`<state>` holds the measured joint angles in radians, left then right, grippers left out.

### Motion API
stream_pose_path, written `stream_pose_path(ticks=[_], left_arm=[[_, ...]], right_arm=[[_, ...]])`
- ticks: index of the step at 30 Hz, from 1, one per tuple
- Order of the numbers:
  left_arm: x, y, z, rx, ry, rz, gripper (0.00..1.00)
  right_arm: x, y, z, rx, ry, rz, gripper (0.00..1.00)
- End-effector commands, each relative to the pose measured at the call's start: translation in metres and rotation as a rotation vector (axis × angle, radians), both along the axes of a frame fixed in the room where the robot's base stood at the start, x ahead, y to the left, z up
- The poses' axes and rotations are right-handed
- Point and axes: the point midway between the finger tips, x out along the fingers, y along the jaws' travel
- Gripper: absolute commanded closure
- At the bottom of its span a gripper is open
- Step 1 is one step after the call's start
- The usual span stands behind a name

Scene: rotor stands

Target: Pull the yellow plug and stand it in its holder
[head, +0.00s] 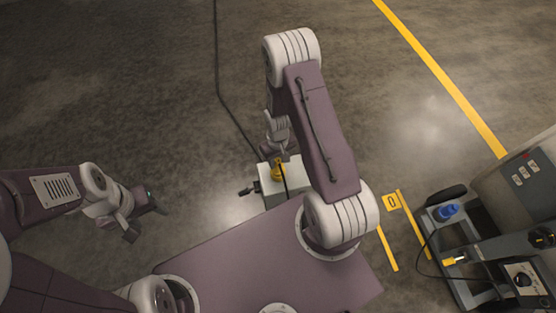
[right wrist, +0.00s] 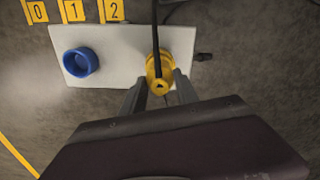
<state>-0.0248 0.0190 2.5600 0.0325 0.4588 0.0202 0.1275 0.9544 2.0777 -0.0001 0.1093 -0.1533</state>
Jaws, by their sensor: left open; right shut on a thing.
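The yellow plug (head: 278,172) is at the pale box (head: 270,200) on the floor, in the upper middle of the head view. In the right wrist view the yellow plug (right wrist: 159,66) is between the fingers of my right gripper (right wrist: 160,84), which is shut on it. A dark cable runs up from it. Whether it is still seated in the box I cannot tell. A blue round socket or plug (right wrist: 80,62) is on the same pale top (right wrist: 115,70), to the left. My left gripper (head: 150,209) is open and empty over the floor. I cannot identify the holder for certain.
Yellow tags (right wrist: 72,10) marked 0, 1 and 2 lie beside the box. A grey cart (head: 480,255) at the right carries a blue part (head: 447,211) and a yellow part (head: 455,260). A yellow floor line (head: 440,75) crosses the upper right. The floor at left is clear.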

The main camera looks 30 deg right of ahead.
Motion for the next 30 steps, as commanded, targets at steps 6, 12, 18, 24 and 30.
stream_pose_path(ticks=[6,12,18,24,30], left_arm=[[0.000,0.000,0.020,0.000,0.000,0.000,0.45],[0.000,0.000,0.034,0.000,0.000,0.000,0.45],[0.000,0.000,0.048,0.000,0.000,0.000,0.45],[0.000,0.000,0.061,0.000,0.000,0.000,0.45],[0.000,0.000,0.060,0.000,0.000,0.000,0.45]], right_arm=[[0.000,0.000,0.021,0.000,0.000,0.000,0.99],[0.000,0.000,0.036,0.000,0.000,0.000,0.99],[0.000,0.000,0.050,0.000,0.000,0.000,0.99],[0.000,0.000,0.065,0.000,0.000,0.000,0.99],[0.000,0.000,0.064,0.000,0.000,0.000,0.99]])
